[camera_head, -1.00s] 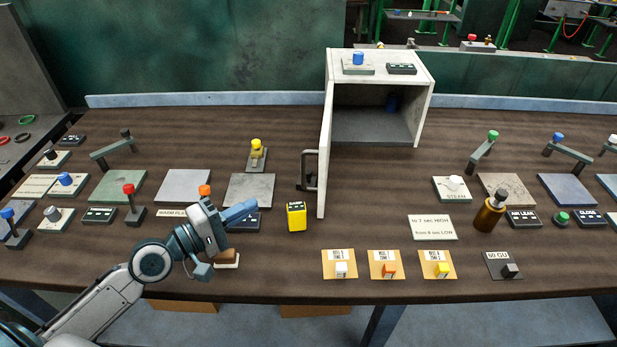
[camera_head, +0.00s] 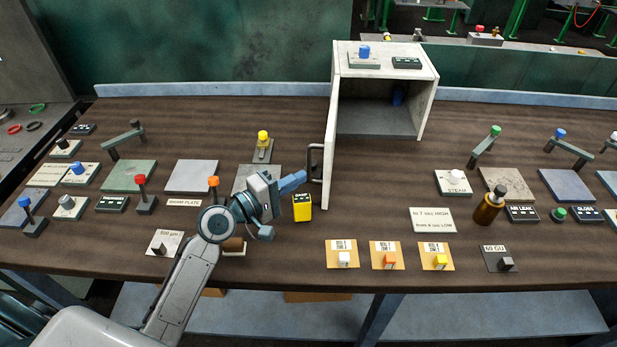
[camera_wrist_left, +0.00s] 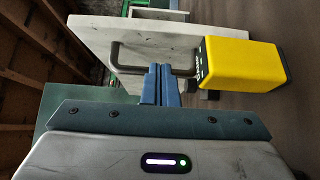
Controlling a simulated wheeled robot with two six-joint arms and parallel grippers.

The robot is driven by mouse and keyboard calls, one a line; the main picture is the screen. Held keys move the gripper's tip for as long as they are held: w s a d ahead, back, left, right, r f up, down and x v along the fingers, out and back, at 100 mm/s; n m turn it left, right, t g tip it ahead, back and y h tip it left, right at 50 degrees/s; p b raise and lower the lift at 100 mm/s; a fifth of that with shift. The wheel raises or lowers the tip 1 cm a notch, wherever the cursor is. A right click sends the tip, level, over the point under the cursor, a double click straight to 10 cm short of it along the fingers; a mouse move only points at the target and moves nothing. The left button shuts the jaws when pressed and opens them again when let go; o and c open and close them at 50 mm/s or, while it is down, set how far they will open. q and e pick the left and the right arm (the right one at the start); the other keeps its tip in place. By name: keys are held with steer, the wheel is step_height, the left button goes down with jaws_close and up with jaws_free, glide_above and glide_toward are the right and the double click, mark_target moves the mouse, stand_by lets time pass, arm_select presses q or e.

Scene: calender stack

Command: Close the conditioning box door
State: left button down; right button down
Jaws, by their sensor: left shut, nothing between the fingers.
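The conditioning box (camera_head: 385,62) is a pale box at the back of the table with its front open. Its door (camera_head: 329,145) hangs open on the left side, swung out towards the front, with a dark bar handle (camera_head: 314,162) on its left face. My left gripper (camera_head: 293,183) is shut and empty, just left of the handle. In the left wrist view the handle (camera_wrist_left: 125,66) runs across just beyond the blue fingertips (camera_wrist_left: 160,70), with the door (camera_wrist_left: 150,42) behind it. I cannot tell whether the fingers touch the handle. My right gripper is not in view.
A yellow block (camera_head: 302,208) stands close to the left gripper, and it shows right of the fingers in the left wrist view (camera_wrist_left: 245,65). A brown bottle (camera_head: 489,207) stands right of the door.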

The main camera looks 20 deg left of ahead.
arm_select(q)
steer(key=shift+w+d+p, duration=0.2)
steer(key=shift+d+p, duration=0.25)
steer(key=shift+d, duration=1.1)
